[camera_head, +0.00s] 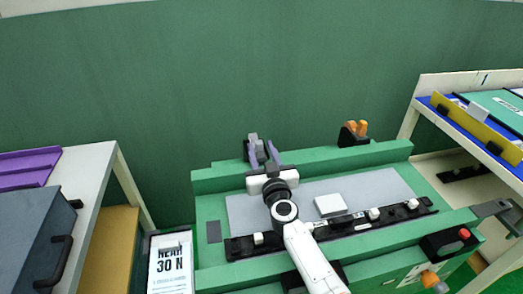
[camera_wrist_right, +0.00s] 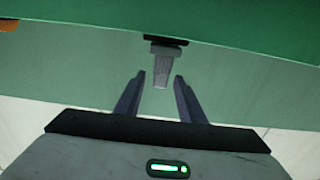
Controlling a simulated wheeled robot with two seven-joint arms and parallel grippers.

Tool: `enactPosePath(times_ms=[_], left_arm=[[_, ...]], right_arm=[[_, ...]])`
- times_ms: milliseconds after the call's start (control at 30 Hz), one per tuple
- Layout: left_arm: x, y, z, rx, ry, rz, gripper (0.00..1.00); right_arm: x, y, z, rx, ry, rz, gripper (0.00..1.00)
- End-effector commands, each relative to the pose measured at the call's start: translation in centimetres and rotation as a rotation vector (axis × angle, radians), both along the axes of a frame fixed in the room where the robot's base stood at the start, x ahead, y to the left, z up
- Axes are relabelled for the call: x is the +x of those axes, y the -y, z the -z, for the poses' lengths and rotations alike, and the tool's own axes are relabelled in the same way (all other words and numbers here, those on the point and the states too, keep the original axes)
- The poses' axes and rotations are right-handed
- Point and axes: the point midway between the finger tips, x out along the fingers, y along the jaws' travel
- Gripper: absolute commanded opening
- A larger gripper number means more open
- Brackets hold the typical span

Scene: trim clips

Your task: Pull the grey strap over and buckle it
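The grey strap (camera_head: 253,138) stands at the back rail of the green bench, on a dark mount. In the right wrist view the strap (camera_wrist_right: 161,72) shows as a short grey tab, its free end between the fingertips with gaps at both sides. My right gripper (camera_head: 265,152) is open over the bench's back part; its two purple-grey fingers also show in the right wrist view (camera_wrist_right: 160,76). No contact with the strap is visible. No part is clearly identifiable as the buckle. My left gripper is not in view.
A black holder with orange clips (camera_head: 354,132) sits on the back rail, right of the strap. A white block (camera_head: 330,204) lies on the grey plate (camera_head: 380,184). A black strip (camera_head: 350,226) with white knobs runs along the front. Shelves stand at both sides.

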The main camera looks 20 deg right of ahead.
Motion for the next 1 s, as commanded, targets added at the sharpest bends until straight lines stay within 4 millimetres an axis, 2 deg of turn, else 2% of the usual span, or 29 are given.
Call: enactPosePath(times_ms=[200,400,600,800,1000], left_arm=[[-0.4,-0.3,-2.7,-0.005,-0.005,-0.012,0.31],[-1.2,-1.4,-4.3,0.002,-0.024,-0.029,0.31],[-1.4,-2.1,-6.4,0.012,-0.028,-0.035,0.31],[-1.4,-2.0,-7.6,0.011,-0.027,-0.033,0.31],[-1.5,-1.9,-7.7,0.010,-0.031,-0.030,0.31]], right_arm=[[0.0,0.0,-3.3,-0.002,0.001,0.000,0.36],[0.0,0.0,-6.3,-0.002,0.000,0.000,0.36],[0.0,0.0,-8.6,0.000,0.000,0.000,0.36],[0.0,0.0,-9.6,-0.001,-0.001,0.001,0.36],[0.0,0.1,-9.7,0.000,-0.001,0.001,0.36]])
